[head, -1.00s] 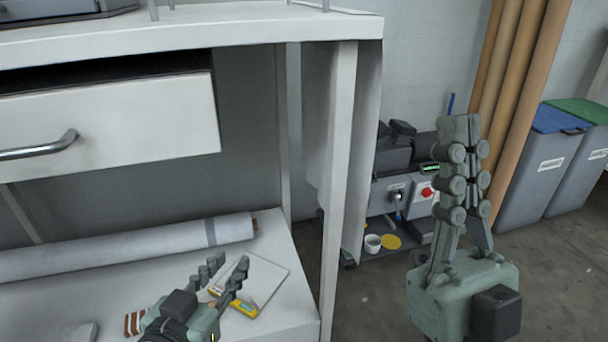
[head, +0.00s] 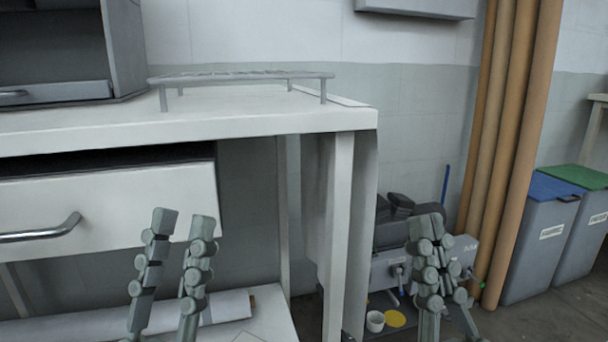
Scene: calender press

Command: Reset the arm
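My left gripper (head: 170,265) points upward in front of the white table's drawer, at the lower left of the head view. Its two fingers stand apart with nothing between them. My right gripper (head: 432,255) points upward at the lower right, in front of the grey machine. Its fingers lie close together, and I see nothing held between them. The bodies of both grippers are mostly below the picture's edge.
The white table (head: 240,117) has a partly open drawer (head: 110,205) and a wire rack (head: 240,76) on top. A white roll (head: 225,306) lies on its lower shelf. A grey machine (head: 385,268), cardboard tubes (head: 508,150) and lidded bins (head: 540,245) stand at the right.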

